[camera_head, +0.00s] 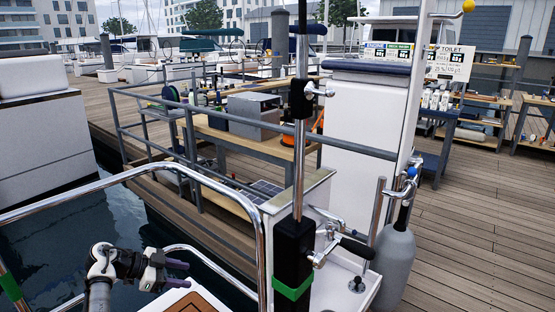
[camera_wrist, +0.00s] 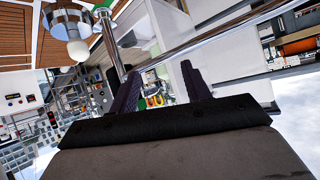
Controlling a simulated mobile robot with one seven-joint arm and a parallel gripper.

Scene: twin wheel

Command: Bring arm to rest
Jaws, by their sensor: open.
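My gripper (camera_head: 181,274) is at the lower left of the head view, at the end of my arm, with its two dark fingers pointing right. It is open and empty. It is beside a curved chrome rail (camera_head: 236,187) and appears near the dark water (camera_head: 60,245); the exact gap to the rail cannot be told. In the wrist view, the two fingers of my gripper (camera_wrist: 160,84) stand wide apart with nothing between them. That view looks upside down, with bright sky at the bottom.
A black post (camera_head: 293,255) with a green band stands at the centre. A grey fender (camera_head: 393,262) hangs at the right. A grey railing (camera_head: 215,180) borders a workbench (camera_head: 250,143) on the wooden dock (camera_head: 470,230). A chrome tube (camera_wrist: 112,45) shows close in the wrist view.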

